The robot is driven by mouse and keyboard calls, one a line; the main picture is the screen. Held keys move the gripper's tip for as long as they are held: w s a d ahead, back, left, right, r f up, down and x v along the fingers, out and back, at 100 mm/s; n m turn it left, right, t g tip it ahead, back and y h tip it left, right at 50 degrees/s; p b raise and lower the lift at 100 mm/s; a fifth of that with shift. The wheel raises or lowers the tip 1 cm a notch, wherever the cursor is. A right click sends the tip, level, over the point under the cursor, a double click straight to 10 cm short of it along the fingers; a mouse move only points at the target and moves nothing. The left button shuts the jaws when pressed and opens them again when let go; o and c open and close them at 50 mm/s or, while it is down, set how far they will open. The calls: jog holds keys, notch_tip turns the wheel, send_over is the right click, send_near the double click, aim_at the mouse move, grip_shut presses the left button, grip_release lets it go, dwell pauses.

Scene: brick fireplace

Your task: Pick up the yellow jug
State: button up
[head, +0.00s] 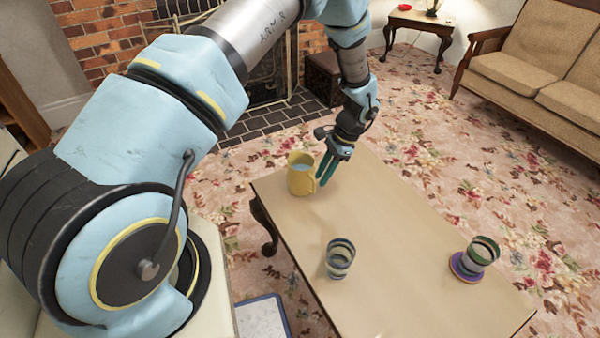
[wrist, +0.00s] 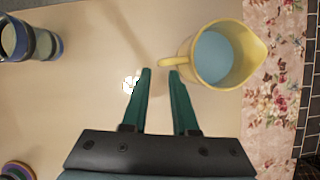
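The yellow jug (head: 301,174) stands upright at the far left end of the coffee table (head: 400,240). In the wrist view the jug (wrist: 218,54) is at the upper right, with a blue-grey inside and its handle pointing left. My gripper (head: 326,178) is just right of the jug in the head view, pointing down. In the wrist view its two green fingers (wrist: 160,72) are apart with nothing between them. The right fingertip is close to the jug's handle; I cannot tell whether they touch.
A striped cup (head: 340,258) stands near the table's left edge. The table's middle is clear. A sofa (head: 540,70) is at the right, and a brick fireplace (head: 105,30) is behind.

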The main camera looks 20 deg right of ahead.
aim_at(314, 190)
jog(key=shift+p+x, duration=0.7)
jog(key=shift+x, duration=2.75)
jog(key=shift+c, duration=0.4)
grip_shut()
jog(key=shift+d, duration=0.1)
